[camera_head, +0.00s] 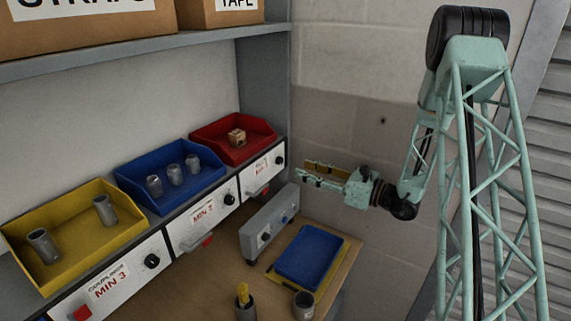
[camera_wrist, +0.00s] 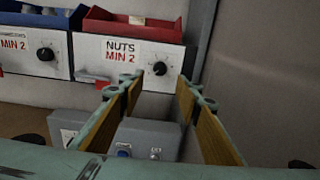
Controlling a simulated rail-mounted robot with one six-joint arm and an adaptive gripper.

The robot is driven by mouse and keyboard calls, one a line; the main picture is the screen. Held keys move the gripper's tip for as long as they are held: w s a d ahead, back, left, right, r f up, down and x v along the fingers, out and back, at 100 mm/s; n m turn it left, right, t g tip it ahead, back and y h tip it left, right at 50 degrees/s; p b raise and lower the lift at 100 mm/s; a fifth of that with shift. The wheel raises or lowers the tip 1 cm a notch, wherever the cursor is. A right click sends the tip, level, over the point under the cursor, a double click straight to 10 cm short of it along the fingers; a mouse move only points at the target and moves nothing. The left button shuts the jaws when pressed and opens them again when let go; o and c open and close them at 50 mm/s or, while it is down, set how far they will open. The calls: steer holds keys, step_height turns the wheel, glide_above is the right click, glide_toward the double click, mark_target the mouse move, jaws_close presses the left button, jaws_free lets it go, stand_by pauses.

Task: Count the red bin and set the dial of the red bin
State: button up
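The red bin (camera_head: 250,154) stands at the right end of the shelf row. In the head view one small brown blocky item (camera_head: 236,137) shows in it; the bin's floor is partly hidden. In the wrist view I see the red bin's front (camera_wrist: 112,28) above a white panel reading "NUTS MIN 2" (camera_wrist: 122,52). Its black dial (camera_wrist: 159,68) is at the panel's right, with a light pointer mark; it also shows in the head view (camera_head: 279,160). My gripper (camera_wrist: 160,86) is open and empty, its two fingers apart, in front of and below the dial.
A blue bin (camera_head: 180,190) holds 3 grey cylinders; a yellow bin (camera_head: 75,240) holds 2. Each has its own panel and dial. Below my gripper are a grey box with knobs (camera_head: 268,226) and a blue tray (camera_head: 310,257) on the bench. A wall closes the right side.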

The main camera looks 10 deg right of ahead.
mark_target(282, 162)
steer(key=shift+p+x, duration=0.3)
steer(key=shift+x, duration=4.25)
steer(key=c, duration=0.9)
